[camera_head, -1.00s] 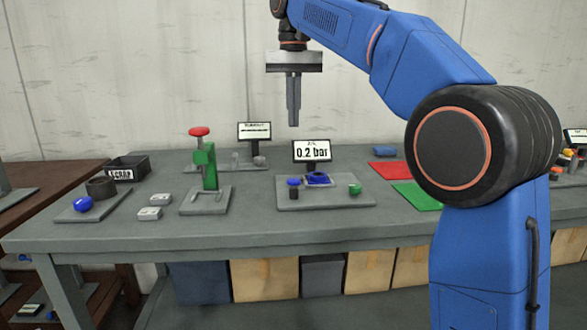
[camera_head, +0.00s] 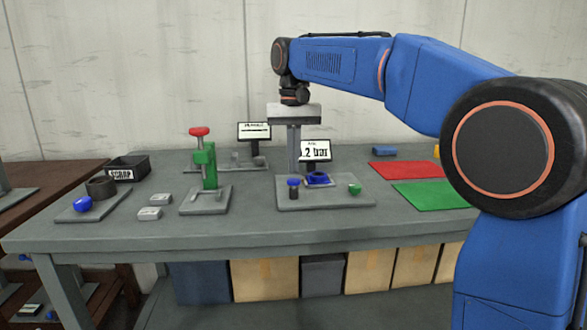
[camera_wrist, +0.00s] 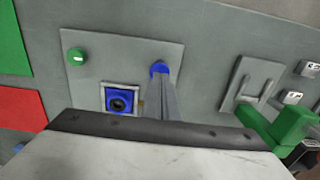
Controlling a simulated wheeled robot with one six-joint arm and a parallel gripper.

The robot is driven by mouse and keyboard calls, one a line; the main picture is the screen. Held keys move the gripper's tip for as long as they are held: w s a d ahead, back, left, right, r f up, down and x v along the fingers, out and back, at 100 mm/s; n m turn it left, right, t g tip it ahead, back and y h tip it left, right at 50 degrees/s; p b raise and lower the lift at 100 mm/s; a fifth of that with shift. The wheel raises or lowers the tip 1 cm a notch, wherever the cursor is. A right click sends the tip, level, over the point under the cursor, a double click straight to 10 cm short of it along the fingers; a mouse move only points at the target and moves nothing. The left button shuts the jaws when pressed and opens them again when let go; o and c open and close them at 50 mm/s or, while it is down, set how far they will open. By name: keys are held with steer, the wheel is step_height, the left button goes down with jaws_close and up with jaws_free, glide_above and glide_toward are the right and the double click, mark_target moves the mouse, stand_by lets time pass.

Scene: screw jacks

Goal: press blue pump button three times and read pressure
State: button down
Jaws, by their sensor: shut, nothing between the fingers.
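The blue pump button (camera_head: 293,182) sits on a dark post at the left of a grey base plate (camera_head: 335,200); its blue top also shows in the wrist view (camera_wrist: 159,67). My gripper (camera_head: 293,171) is shut and empty, pointing straight down just above the button. In the wrist view its fingertips (camera_wrist: 160,82) overlap the button, and I cannot tell whether they touch. The pressure display (camera_head: 316,151) stands behind the plate. It reads ".2 bar", its left edge hidden by my fingers.
On the same plate are a blue square fixture (camera_head: 318,179) and a green button (camera_head: 355,189). A green screw press with a red knob (camera_head: 199,131) stands to the left. Red (camera_head: 402,171) and green (camera_head: 436,195) mats lie to the right. A scrap bin (camera_head: 129,168) is at far left.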

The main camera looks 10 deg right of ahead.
mark_target(294, 180)
steer(key=shift+f, duration=1)
steer(key=shift+s+f, duration=0.1)
steer(key=shift+f, duration=1.3)
steer(key=shift+r, duration=0.1)
step_height(294, 180, up, 15)
steer(key=shift+r, duration=0.15)
